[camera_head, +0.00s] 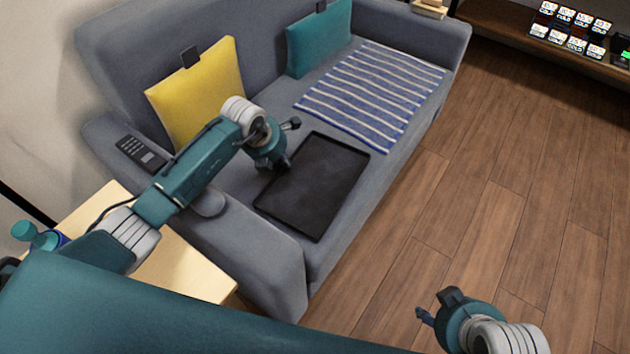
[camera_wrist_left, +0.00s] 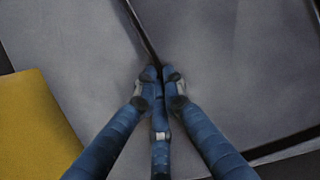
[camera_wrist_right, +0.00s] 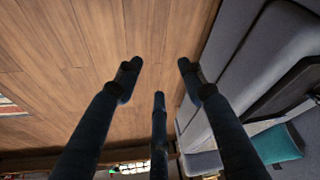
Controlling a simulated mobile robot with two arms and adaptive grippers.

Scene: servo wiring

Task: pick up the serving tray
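The serving tray (camera_head: 325,185) is a dark, flat rectangle with a thin raised rim. It lies on the front part of the grey sofa seat, and I cannot tell any gap beneath it. My left gripper (camera_head: 283,166) is at the tray's far-left edge. In the left wrist view my left fingers (camera_wrist_left: 160,74) are closed together on the dark rim (camera_wrist_left: 143,33). My right gripper (camera_head: 432,305) is over the wooden floor, well apart from the tray. Its fingers (camera_wrist_right: 159,68) are spread and empty in the right wrist view.
A blue striped towel (camera_head: 370,92) lies on the seat beyond the tray. A yellow cushion (camera_head: 200,92) and a teal cushion (camera_head: 320,40) lean on the backrest. A remote (camera_head: 140,152) lies on the near armrest. A wooden side table (camera_head: 190,268) stands close. The floor (camera_head: 480,200) at right is clear.

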